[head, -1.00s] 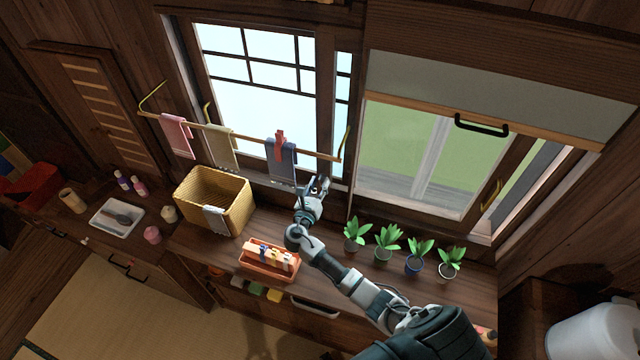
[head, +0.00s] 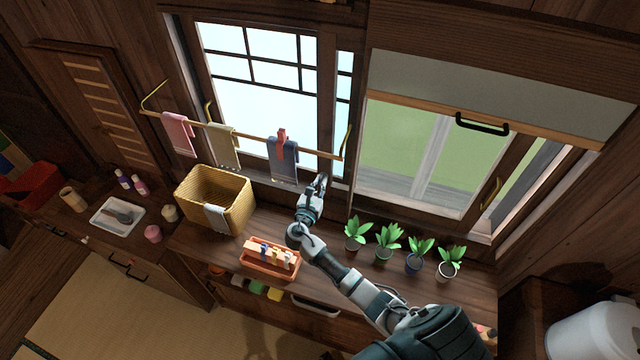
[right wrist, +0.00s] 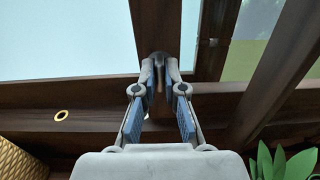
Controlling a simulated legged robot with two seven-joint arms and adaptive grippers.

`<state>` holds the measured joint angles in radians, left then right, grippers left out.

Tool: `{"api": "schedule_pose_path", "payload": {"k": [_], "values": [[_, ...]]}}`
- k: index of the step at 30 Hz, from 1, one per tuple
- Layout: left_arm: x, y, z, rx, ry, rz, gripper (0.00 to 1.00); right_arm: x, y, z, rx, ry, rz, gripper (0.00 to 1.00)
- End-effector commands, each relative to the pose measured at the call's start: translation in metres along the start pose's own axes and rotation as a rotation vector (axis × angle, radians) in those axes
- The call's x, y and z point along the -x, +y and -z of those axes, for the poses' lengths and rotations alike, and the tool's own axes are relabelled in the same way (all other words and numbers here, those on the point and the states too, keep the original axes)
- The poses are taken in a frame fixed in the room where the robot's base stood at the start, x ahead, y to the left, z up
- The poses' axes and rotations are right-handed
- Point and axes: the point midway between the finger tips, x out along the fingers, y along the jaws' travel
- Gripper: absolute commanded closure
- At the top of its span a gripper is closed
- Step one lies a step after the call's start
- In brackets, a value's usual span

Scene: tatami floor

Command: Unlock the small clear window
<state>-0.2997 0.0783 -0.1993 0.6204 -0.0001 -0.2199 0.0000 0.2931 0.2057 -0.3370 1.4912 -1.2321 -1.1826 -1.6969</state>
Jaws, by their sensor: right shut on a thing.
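The small clear window (head: 260,85) is the left one in the head view, with dark grid bars and a dark wooden frame. In the right wrist view my right gripper (right wrist: 160,75) is shut on a small dark knob-like latch (right wrist: 159,58) at the frame's lower part. The fingers hide most of the latch, so its turn cannot be told. My left gripper is not in view.
A rail with a pink towel (head: 177,135), a pale towel (head: 222,147) and a blue towel (head: 283,158) hangs before the window. A wicker basket (head: 190,205), an orange tray (head: 255,266) and several potted plants (head: 387,238) stand on the counter near my arm.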

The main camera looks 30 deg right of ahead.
Motion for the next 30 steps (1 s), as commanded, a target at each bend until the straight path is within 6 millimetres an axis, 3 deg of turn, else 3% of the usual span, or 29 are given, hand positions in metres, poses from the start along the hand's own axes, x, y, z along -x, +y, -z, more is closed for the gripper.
{"api": "schedule_pose_path", "payload": {"k": [6,7,9,20,23,30], "values": [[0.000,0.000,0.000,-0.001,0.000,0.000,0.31,0.000,0.000,0.001,-0.002,0.003,-0.001,1.00],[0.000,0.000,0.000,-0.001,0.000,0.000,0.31,0.000,0.000,0.001,-0.001,0.003,-0.001,0.83],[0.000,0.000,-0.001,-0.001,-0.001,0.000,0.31,0.000,0.000,0.001,-0.001,0.003,-0.001,0.66],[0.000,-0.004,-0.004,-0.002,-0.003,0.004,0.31,0.005,0.000,0.001,0.000,0.002,-0.002,0.66],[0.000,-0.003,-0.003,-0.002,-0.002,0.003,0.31,0.018,0.000,0.002,0.000,0.004,-0.002,0.66],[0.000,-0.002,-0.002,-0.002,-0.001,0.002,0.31,0.071,0.001,0.002,-0.001,0.006,-0.003,0.66]]}}
